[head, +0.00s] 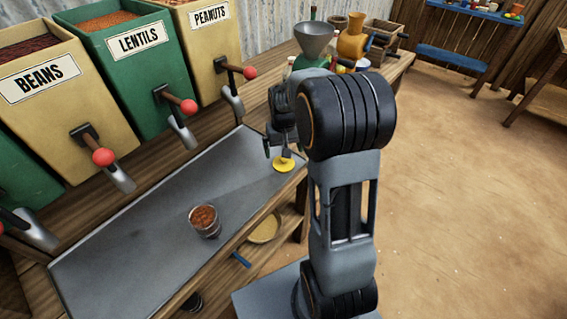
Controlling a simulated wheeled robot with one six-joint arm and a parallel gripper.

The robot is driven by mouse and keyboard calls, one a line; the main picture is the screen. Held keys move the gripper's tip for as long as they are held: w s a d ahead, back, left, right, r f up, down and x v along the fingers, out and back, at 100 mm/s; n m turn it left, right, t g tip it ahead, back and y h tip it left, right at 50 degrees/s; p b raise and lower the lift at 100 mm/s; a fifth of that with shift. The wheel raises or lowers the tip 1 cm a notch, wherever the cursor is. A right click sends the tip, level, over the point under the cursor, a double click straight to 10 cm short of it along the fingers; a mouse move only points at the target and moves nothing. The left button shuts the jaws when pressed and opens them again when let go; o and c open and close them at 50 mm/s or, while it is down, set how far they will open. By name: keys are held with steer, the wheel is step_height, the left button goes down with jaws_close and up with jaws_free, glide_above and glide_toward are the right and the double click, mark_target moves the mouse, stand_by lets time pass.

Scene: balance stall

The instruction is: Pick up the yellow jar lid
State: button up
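The yellow jar lid (284,166) is a small round disc. It lies at the right end of the grey metal counter top (150,222), near the front edge. My gripper (276,153) points down just above and beside the lid, at its back-left side in the picture. My own arm covers part of the gripper. I cannot tell whether the fingers touch the lid or how far apart they are.
A glass of reddish-brown grains (205,221) stands on the counter. Bins of beans (60,90), lentils (135,60) and peanuts (205,35) with red-knobbed levers line the back. A funnel (314,38) and grinder (352,42) stand beyond. A bowl (265,228) sits below the counter.

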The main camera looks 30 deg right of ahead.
mark_target(283, 159)
steer(key=shift+f, duration=2.7)
steer(key=shift+c, duration=0.5)
steer(key=c, duration=0.7)
steer(key=shift+r, duration=0.1)
steer(key=shift+w+r, duration=0.1)
steer(key=shift+r, duration=0.4)
step_height(283, 159, up, 2)
steer(key=shift+r, duration=0.2)
steer(key=s+a+r, duration=0.3)
steer(key=s+r, duration=0.6)
steer(key=s, duration=0.4)
steer(key=shift+s+r, duration=0.25)
steer(key=shift+s, duration=0.15)
